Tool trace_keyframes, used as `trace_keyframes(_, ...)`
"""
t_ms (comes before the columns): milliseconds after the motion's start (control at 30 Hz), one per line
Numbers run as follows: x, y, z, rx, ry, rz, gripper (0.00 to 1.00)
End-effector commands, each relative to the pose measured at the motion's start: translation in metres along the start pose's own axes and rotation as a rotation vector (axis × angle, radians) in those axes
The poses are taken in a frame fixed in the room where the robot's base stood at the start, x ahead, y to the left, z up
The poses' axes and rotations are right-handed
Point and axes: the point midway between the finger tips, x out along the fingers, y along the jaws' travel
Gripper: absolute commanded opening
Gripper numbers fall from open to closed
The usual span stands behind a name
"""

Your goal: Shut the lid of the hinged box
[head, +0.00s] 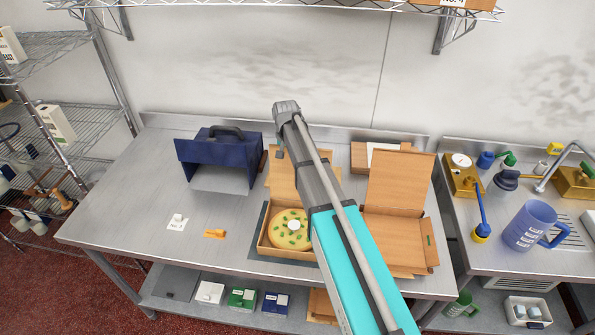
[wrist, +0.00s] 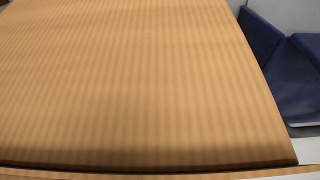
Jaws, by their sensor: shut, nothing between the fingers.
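The hinged box is a shallow cardboard box (head: 267,243) near the table's front edge, holding a round yellow pizza with green bits (head: 285,232). Its lid (head: 283,182) stands raised at the back, partly hidden by my arm. A ribbed tan cardboard panel, seemingly this lid (wrist: 130,80), fills most of the wrist view. My gripper (head: 280,152) is small and dark at the arm's end, above and behind the lid's upper edge. It looks shut and empty. Its fingers do not show in the wrist view, and I cannot tell whether it touches the lid.
A second open cardboard box (head: 392,240) stands to the right, its lid up. A dark blue case with a handle (head: 222,152) stands at left. An orange piece (head: 214,234) and a small white label stand (head: 177,222) are on the table. The front left is mostly clear.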

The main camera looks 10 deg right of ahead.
Motion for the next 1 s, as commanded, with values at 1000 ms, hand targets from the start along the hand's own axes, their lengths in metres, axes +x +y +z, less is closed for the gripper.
trace_keyframes(1000,0.0,-0.001,0.039,-0.001,0.0,0.0,0.0)
